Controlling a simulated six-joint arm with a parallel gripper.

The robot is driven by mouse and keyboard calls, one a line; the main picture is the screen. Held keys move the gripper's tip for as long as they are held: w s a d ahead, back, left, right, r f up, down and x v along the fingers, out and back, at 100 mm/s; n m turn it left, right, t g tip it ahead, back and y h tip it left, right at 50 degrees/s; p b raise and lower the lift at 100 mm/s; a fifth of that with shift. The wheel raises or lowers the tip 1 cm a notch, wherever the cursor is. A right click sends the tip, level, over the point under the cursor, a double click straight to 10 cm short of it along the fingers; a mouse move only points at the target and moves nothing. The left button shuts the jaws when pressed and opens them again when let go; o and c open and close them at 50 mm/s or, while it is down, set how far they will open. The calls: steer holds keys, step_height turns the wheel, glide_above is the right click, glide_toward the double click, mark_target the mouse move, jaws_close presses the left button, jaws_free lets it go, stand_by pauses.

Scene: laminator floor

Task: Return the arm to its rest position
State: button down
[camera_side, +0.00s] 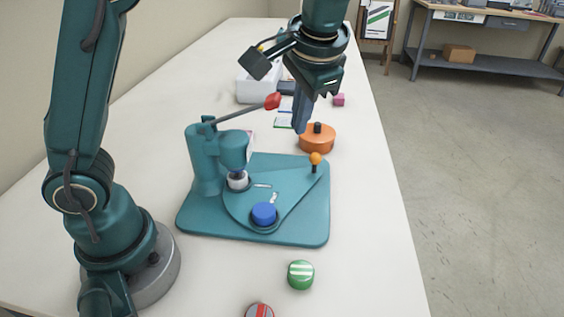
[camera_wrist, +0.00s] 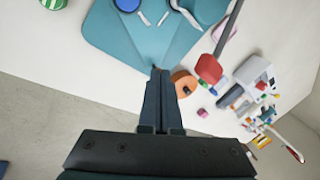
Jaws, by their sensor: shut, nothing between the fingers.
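My gripper (camera_side: 301,117) is shut and empty. In the side view it hangs above the table, just behind the teal press (camera_side: 208,160) and left of the orange round pot (camera_side: 317,138). In the wrist view my gripper's closed fingers (camera_wrist: 158,75) point toward the edge of the teal base (camera_wrist: 112,45), with the orange pot (camera_wrist: 183,83) just right of them. The press has a lever with a red knob (camera_side: 272,101), which shows large in the wrist view (camera_wrist: 209,69). A blue disc (camera_side: 264,213) sits in a round seat on the press's base.
A green-and-white striped disc (camera_side: 301,274) and a red-and-grey disc (camera_side: 259,311) lie on the table in front of the press. A pink block (camera_side: 338,99) and a white box (camera_side: 256,86) are farther back. The table's right edge borders open floor (camera_side: 470,180).

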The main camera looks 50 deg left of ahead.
steer(key=s+a+f+n+t+h, duration=0.1)
steer(key=s+f+n+t+h, duration=0.1)
steer(key=s, duration=1.2)
steer(key=shift+t+h, duration=0.9)
steer(key=shift+t, duration=0.1)
